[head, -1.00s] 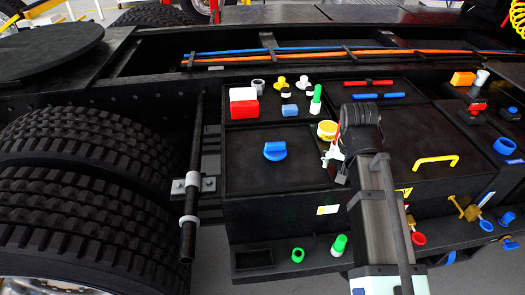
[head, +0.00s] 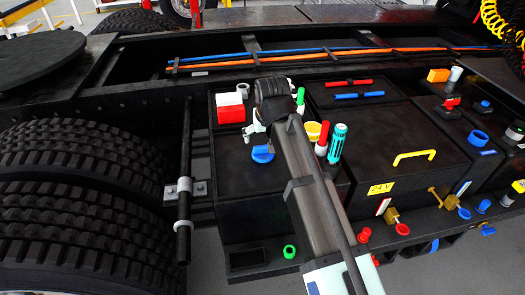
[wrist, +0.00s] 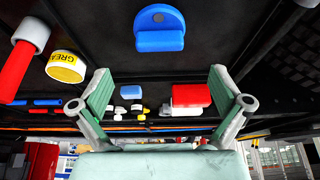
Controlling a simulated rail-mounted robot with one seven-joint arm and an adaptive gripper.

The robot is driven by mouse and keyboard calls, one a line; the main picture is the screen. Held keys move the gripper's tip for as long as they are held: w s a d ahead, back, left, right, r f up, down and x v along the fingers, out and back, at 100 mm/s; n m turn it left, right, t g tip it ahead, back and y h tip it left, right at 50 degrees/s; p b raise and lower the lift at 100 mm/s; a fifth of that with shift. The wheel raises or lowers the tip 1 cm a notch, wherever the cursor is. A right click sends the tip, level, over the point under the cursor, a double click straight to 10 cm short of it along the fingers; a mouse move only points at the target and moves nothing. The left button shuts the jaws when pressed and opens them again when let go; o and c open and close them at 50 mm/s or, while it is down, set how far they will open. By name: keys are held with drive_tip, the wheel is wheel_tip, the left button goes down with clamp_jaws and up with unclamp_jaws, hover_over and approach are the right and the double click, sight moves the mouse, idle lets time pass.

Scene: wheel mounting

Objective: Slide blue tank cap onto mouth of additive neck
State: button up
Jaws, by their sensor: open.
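The blue tank cap (head: 262,154), a round disc with a raised grip, lies on the black panel in the head view, partly covered by my arm. It shows whole in the wrist view (wrist: 160,40), beyond my fingertips and midway between them. My gripper (wrist: 160,88) is open and empty, its green-padded fingers apart and not touching the cap. In the head view my gripper (head: 256,130) is just behind the cap. A blue ring-shaped piece (head: 477,137) stands on the right box; I cannot tell whether it is the additive neck.
A red and white block (head: 231,109) sits behind left of my gripper. A yellow cup (head: 315,131), a red cylinder (head: 322,138) and a teal cylinder (head: 337,143) stand right of my arm. A yellow handle (head: 414,156) is farther right. The panel left of the cap is clear.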

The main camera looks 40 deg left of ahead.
sight(263, 146)
drive_tip(key=shift+p+x, duration=1.75)
drive_tip(key=shift+x, duration=3.25)
drive_tip(key=c, duration=1.2)
